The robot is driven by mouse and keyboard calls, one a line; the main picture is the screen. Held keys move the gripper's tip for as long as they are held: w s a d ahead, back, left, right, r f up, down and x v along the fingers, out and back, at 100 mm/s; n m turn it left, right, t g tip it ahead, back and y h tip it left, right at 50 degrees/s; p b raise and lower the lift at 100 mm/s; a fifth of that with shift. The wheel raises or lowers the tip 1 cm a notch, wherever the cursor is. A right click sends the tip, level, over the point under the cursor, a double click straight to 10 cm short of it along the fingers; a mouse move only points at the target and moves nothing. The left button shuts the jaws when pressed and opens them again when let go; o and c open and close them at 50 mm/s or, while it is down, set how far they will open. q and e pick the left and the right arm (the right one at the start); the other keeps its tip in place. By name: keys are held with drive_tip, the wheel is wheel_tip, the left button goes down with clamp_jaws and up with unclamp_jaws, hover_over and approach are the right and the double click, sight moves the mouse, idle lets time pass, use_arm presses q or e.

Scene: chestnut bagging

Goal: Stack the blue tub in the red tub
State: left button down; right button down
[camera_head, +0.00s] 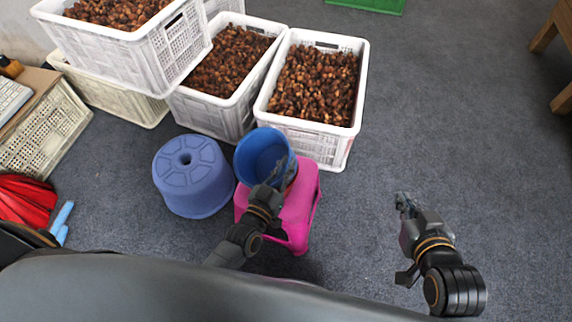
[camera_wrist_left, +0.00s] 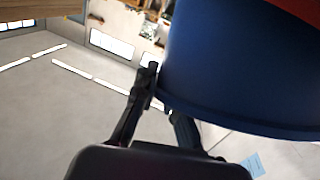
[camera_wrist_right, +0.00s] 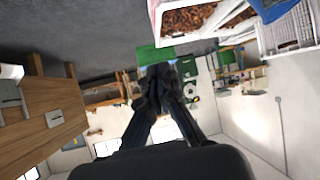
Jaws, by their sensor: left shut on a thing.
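The blue tub (camera_head: 262,152) stands open side up, leaning slightly, above the pink stool (camera_head: 296,205). A small part of the red tub (camera_head: 291,172) shows below its right side, and red also shows at the top right corner of the left wrist view (camera_wrist_left: 303,9). The blue tub seems at least partly inside the red one; how deep is hidden. My left gripper (camera_head: 277,180) is shut on the blue tub's near right rim, with the tub wall (camera_wrist_left: 230,70) close between its fingers. My right gripper (camera_head: 402,200) is shut and empty over bare floor.
White crates of chestnuts (camera_head: 345,135) stand just behind the tubs. An upturned blue-violet tub (camera_head: 190,180) is on the floor close to the left. Red items (camera_head: 25,200) lie at the far left.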

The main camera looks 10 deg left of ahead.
use_arm(q)
drive_tip(key=shift+f, duration=0.1)
drive_tip(key=c, duration=1.4)
unclamp_jaws()
use_arm(e)
drive_tip(key=shift+w+a+r+t, duration=0.25)
drive_tip(key=shift+r+t, duration=0.05)
drive_tip(key=shift+s, duration=0.1)
